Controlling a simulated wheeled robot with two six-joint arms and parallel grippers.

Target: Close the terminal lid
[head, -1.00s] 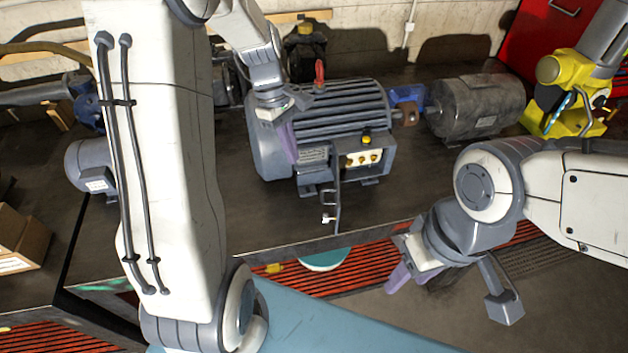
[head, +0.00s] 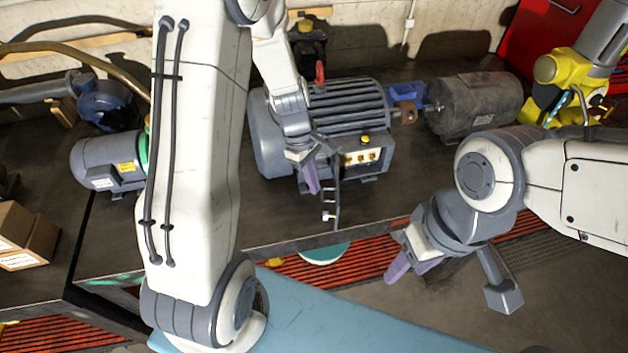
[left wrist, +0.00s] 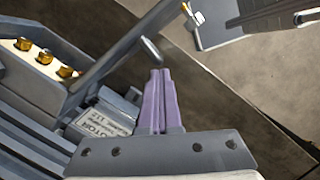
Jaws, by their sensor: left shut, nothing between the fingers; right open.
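The grey finned motor (head: 335,110) stands on the dark bench in the head view, a red ring on top. Its terminal box (head: 375,165) is open and shows brass terminals (head: 361,157), also in the left wrist view (left wrist: 43,57). The lid (head: 337,190) hangs down and out from the box's left front, almost edge-on; the left wrist view shows it as a grey bar (left wrist: 115,55). My left gripper (head: 313,188) is shut and empty, just left of the lid; its purple fingers (left wrist: 158,85) are close to it. Contact is unclear. My right gripper (head: 412,270) is open and empty, in front of the bench.
A dark cylindrical motor (head: 475,105) is coupled on the right. A small grey motor (head: 105,165) and cardboard boxes (head: 25,238) are at the left. A yellow machine (head: 560,75) stands at the right. The bench front edge (head: 345,237) runs below the lid.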

